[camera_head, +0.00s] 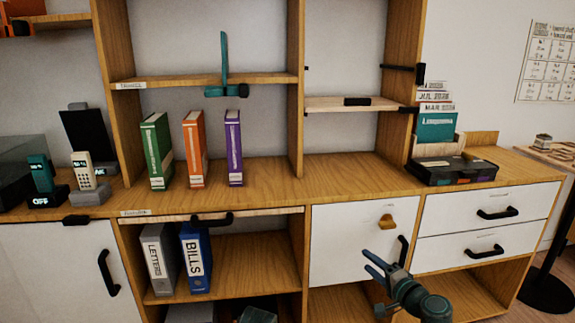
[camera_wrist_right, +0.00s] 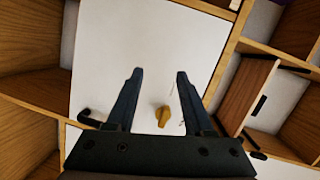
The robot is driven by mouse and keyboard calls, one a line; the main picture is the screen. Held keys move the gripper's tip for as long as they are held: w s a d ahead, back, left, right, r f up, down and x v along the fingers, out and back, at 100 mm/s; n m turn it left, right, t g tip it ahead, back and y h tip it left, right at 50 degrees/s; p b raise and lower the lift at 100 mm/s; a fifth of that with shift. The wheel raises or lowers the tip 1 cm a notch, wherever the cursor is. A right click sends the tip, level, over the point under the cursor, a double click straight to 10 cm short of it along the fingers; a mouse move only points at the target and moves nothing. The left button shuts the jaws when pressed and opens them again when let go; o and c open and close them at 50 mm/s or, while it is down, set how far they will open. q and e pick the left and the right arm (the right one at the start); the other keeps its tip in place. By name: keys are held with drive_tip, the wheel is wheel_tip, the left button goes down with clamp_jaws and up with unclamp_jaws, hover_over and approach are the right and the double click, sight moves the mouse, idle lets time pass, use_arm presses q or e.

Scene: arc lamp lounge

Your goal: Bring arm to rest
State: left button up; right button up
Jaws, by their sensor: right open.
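My right gripper (camera_head: 368,262) is in the lower right part of the head view, in front of the white cabinet door (camera_head: 340,240). Its two blue-grey fingers are apart, with nothing between them. In the right wrist view the open gripper (camera_wrist_right: 159,72) points at the same white door (camera_wrist_right: 150,35). A yellow knob (camera_wrist_right: 162,116) on the door shows between the fingers in that view; it also shows in the head view (camera_head: 386,222), above the gripper. I cannot tell how far the fingertips are from the door.
Green (camera_head: 156,150), orange (camera_head: 195,148) and purple (camera_head: 234,147) binders stand on the counter. Grey (camera_head: 158,258) and blue (camera_head: 195,258) binders stand in the lower shelf. A black tray (camera_head: 450,171) is at the right, above two drawers (camera_head: 480,212) with black handles. Phones (camera_head: 83,168) stand left.

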drive_tip(key=s+a+f+n+g+y, duration=0.1)
drive_tip(key=s+a+f+n+g, duration=0.25)
drive_tip(key=a, duration=0.35)
drive_tip(key=s+a+f+n+g, duration=0.2)
drive_tip(key=a+f+n+g, duration=0.15)
drive_tip(key=a, duration=0.25)
drive_tip(key=s+a+f+n+g+y, duration=0.1)
drive_tip(key=s+a+f+n+g, duration=0.2)
drive_tip(key=a+f, duration=0.3)
drive_tip(key=s+a+f+n+g+h+p, duration=0.1)
drive_tip(key=s+f+n+g+h, duration=0.1)
drive_tip(key=s+n+g+h, duration=0.3)
drive_tip(key=s+f+n+g+h+p, duration=0.1)
drive_tip(key=s+f+h, duration=0.1)
drive_tip(key=s+h, duration=0.35)
wheel_tip(320, 180, up, 38)
drive_tip(key=s+y+p, duration=0.1)
drive_tip(key=y+p, duration=0.1)
drive_tip(key=p, duration=3.5)
drive_tip(key=shift+s+r+p, duration=0.2)
drive_tip(key=shift+s+p, duration=0.1)
drive_tip(key=shift+p, duration=0.05)
